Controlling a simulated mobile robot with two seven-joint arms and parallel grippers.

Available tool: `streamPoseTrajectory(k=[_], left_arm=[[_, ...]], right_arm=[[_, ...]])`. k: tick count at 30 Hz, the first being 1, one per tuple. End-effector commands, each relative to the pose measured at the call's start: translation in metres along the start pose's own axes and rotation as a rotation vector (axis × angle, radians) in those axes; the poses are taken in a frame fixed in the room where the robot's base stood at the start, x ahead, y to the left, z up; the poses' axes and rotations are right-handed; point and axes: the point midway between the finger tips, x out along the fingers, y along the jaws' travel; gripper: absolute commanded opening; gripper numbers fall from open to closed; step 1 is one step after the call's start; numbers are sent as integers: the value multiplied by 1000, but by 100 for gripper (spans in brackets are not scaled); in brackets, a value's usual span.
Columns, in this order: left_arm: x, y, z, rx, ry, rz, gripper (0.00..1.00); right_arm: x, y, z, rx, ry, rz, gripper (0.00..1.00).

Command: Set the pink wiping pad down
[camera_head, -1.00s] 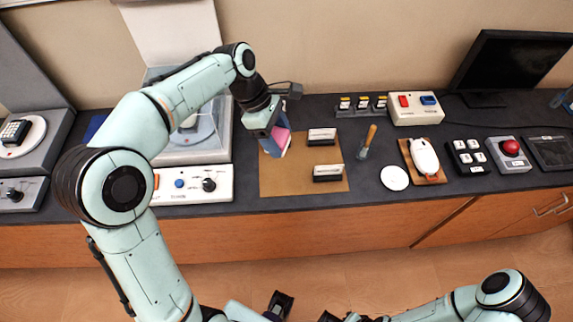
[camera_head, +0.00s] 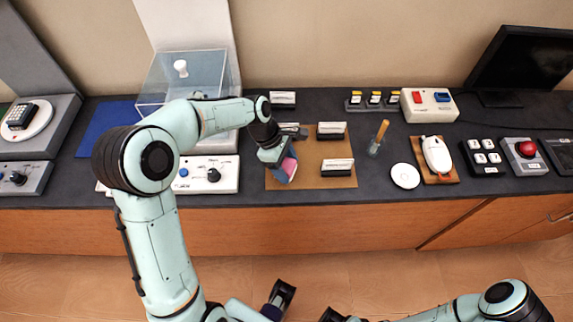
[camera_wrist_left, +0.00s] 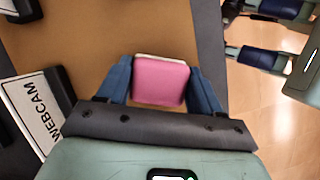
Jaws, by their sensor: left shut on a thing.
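My left gripper (camera_head: 284,168) is shut on the pink wiping pad (camera_wrist_left: 162,82). The pad has a pale edge and sits between the two blue fingers in the left wrist view. In the head view the pad (camera_head: 289,168) shows beneath the gripper, tilted, over the left part of the brown mat (camera_head: 311,178). I cannot tell whether it touches the mat. My right gripper (camera_wrist_left: 264,32) is empty, its fingers apart, off the counter's front edge; in the head view it is only partly visible at the bottom.
Label stands (camera_head: 338,168) and (camera_head: 332,130) stand on the mat's right side; one reading WEBCAM (camera_wrist_left: 38,112) is close to the left gripper. A clear case (camera_head: 183,75) is at the left. A brush (camera_head: 378,138), a white disc (camera_head: 405,176) and a mouse (camera_head: 437,155) are to the right.

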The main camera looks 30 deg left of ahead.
Motion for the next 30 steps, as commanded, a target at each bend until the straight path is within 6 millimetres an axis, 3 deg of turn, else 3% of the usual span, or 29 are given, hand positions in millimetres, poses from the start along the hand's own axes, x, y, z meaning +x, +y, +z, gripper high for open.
streamPoseTrajectory(k=[10, 11, 13, 23, 26, 30], left_arm=[[3, 0, -1, 0, 0, 0, 32], [3, 0, -1, 0, 0, 1, 69], [2, 0, -1, 0, 0, 1, 91], [0, 0, 0, 0, 0, 1, 91], [-9, 1, 0, 0, 1, 3, 91], [-35, 1, 1, 0, 0, 6, 91]], right_arm=[[1, 0, 0, 0, 0, 0, 0], [1, 0, 0, 0, 0, 0, 0], [1, 0, 0, 0, 0, 0, 0], [0, 0, 0, 0, 0, 0, 0], [-2, -1, 0, 0, 1, 0, 0], [-5, -2, 0, -1, 2, -1, 0]])
